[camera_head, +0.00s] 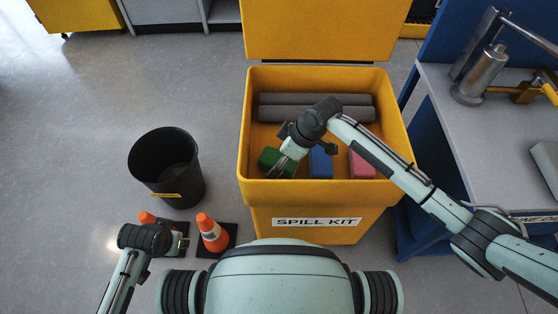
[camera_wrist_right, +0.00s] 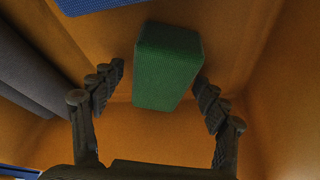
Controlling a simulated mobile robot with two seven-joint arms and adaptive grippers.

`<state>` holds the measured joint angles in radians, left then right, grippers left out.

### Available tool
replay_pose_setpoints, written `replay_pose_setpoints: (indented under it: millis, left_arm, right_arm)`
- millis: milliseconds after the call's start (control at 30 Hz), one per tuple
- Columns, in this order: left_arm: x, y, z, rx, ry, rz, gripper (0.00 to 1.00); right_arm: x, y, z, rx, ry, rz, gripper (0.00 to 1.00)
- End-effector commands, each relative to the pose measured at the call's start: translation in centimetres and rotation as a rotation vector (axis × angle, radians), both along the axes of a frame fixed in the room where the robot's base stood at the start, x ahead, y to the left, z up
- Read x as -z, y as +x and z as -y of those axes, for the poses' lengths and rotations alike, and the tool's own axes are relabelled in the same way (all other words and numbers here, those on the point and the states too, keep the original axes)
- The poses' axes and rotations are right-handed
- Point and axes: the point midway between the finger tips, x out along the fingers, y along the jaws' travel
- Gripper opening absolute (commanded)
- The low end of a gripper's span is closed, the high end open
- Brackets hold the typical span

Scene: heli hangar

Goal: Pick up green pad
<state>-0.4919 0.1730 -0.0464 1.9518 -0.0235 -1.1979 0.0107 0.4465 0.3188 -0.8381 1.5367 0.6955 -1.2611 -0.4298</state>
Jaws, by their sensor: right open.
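The green pad (camera_head: 277,161) lies in the left front part of the yellow spill kit bin (camera_head: 243,130). It also shows in the right wrist view (camera_wrist_right: 166,68) as a green block against the orange inside of the bin. My right gripper (camera_head: 279,166) reaches into the bin at the pad and partly covers it in the head view. In the wrist view its two fingers (camera_wrist_right: 160,90) are spread wide, one on each side of the pad, with gaps left. My left gripper (camera_head: 180,243) is low at the left, outside the bin; its fingers are too small to read.
A blue pad (camera_head: 320,163) and a pink pad (camera_head: 361,164) lie to the right of the green one. Grey rolls (camera_head: 315,106) lie behind. A black bucket (camera_head: 166,165) and orange cones (camera_head: 212,232) stand left of the bin. A workbench (camera_head: 470,140) is at the right.

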Motion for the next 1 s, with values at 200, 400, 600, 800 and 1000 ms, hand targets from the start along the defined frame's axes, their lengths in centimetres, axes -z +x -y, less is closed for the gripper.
replay_pose_setpoints:
  millis: [200,400,600,800,1000]
  left_arm:
    - [-0.31,0.0,0.0,0.0,0.0,0.001,0.33]
    - [-0.29,0.01,-0.01,0.0,0.0,0.001,0.33]
    - [-0.28,0.0,-0.02,0.0,0.0,0.001,0.33]
    - [-0.28,-0.01,-0.03,0.0,0.0,0.001,0.33]
    - [-0.27,-0.01,-0.04,0.0,0.0,0.0,0.33]
  right_arm:
    - [0.26,-0.01,-0.03,0.0,0.0,0.0,0.74]
    - [0.35,-0.01,-0.02,0.0,0.0,0.0,0.74]
    - [0.34,-0.01,-0.03,0.0,0.0,0.0,0.59]
    - [0.34,-0.02,-0.03,0.0,0.0,0.0,0.34]
    - [0.31,-0.01,-0.04,0.0,0.001,0.0,0.23]
